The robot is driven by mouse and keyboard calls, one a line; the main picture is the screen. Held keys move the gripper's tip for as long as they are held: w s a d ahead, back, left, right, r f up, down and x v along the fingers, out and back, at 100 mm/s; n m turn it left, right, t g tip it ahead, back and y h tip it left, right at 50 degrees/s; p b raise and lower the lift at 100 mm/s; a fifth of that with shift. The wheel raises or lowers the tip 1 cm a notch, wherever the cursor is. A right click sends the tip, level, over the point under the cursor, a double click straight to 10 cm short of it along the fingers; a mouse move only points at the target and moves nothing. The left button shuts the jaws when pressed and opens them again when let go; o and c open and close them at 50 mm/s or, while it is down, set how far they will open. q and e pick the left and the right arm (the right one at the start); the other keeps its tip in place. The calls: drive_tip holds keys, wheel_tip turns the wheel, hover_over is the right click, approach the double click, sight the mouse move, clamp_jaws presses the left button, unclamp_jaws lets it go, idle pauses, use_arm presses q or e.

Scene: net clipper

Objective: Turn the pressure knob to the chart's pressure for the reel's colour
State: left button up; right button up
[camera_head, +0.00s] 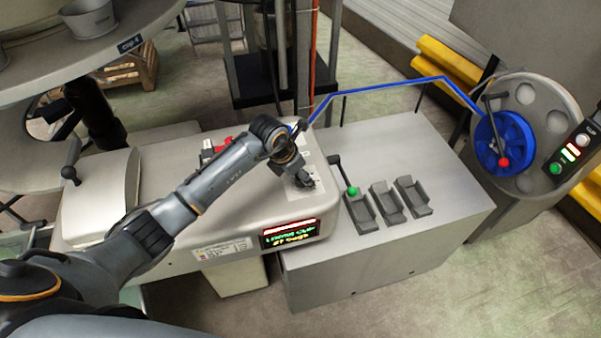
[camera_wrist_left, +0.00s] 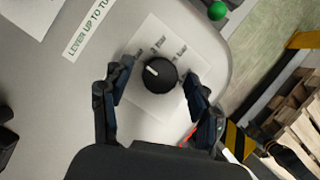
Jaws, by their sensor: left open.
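The black pressure knob (camera_wrist_left: 160,76) sits on a white plate with several small marks around its upper side. Its white pointer line points to the upper left in the wrist view. My left gripper (camera_head: 304,183) is over the machine top. In the wrist view its open fingers (camera_wrist_left: 152,88) are on either side of the knob; I cannot tell whether they touch it. The knob is hidden by the gripper in the head view. The blue reel (camera_head: 500,143) is at the right. A small label with coloured patches (camera_head: 222,249), likely the chart, is on the machine front, too small to read.
A lit display (camera_head: 290,233) is on the machine front. A lever with a green ball (camera_head: 352,190) stands by grey trays (camera_head: 387,202), right of my gripper. A blue line (camera_head: 400,84) runs from the reel towards the machine. A red part (camera_head: 213,148) is behind my forearm.

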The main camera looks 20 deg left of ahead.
use_arm(q)
drive_tip(key=c, duration=1.2)
drive_tip(key=shift+a+f+m+b, duration=0.15)
drive_tip(key=shift+m+b, duration=0.25)
drive_tip(key=shift+b, duration=0.35)
drive_tip(key=m+g+b, duration=0.1)
drive_tip(key=m+b, duration=0.3)
drive_tip(key=b, duration=0.2)
drive_tip(key=m+g+h+b, duration=0.1)
drive_tip(key=m+g+b, duration=0.1)
drive_tip(key=m+b, duration=0.2)
drive_tip(key=m+g+h+b, duration=0.1)
drive_tip(key=m+b, duration=0.4)
drive_tip(key=b, duration=0.2)
drive_tip(key=shift+w+f+g+b, duration=0.1)
drive_tip(key=shift+w+g+b, duration=0.2)
drive_tip(key=shift+w, duration=0.05)
drive_tip(key=m+b, duration=0.2)
drive_tip(key=shift+m+g, duration=0.3)
drive_tip(key=shift+g, duration=0.1)
drive_tip(key=shift+w+r+m+g+y+b, duration=0.15)
drive_tip(key=shift+m+g+y+b, duration=0.2)
drive_tip(key=shift+m, duration=0.5)
drive_tip(key=shift+s+r+m+g+y+b, duration=0.1)
drive_tip(key=shift+m+g+y+b, duration=0.2)
drive_tip(key=shift+m, duration=0.55)
